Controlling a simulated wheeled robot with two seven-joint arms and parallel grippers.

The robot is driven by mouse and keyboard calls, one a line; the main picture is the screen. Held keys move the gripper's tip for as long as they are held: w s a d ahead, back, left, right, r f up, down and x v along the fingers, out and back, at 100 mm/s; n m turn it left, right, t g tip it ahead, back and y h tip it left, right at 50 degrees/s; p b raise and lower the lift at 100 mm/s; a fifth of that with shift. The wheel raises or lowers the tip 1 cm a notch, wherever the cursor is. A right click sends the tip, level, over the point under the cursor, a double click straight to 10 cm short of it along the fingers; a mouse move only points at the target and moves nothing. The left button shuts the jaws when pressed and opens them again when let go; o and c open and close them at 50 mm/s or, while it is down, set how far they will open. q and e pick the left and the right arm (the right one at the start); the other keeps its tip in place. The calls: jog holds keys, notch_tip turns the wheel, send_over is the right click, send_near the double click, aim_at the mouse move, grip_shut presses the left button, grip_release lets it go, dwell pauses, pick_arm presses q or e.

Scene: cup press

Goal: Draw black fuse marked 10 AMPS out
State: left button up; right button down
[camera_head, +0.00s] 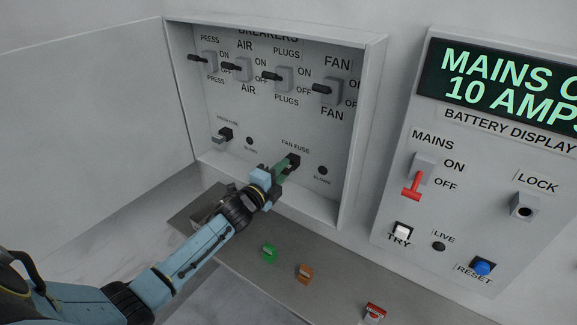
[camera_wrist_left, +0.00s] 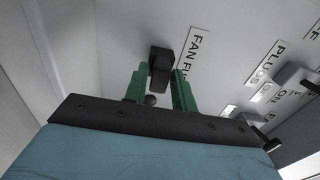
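A black fuse (camera_head: 294,158) sits in the recessed panel under the label FAN FUSE; any rating on it is too small to read. My left gripper (camera_head: 285,167) reaches it from the lower left. In the left wrist view its green fingers (camera_wrist_left: 160,78) stand on either side of the black fuse (camera_wrist_left: 160,60), their tips close to its sides. Whether they touch it I cannot tell. A second dark fuse (camera_head: 225,134) sits at the panel's left, under a small label. My right gripper is not in view.
Breaker switches (camera_head: 284,79) line the panel above. The open cabinet door (camera_head: 85,130) stands left. A ledge below holds a green piece (camera_head: 269,252), an orange piece (camera_head: 304,274) and a red-topped piece (camera_head: 374,313). A mains box (camera_head: 470,215) with a red switch stands right.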

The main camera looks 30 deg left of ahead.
pick_arm(q)
grip_shut()
jog(key=shift+s+p, duration=0.4)
jog(key=shift+s, duration=0.35)
dwell(0.4)
jog(key=shift+s+a+p, duration=0.2)
jog(key=shift+s+p, duration=0.6)
jog(key=shift+s, duration=0.95)
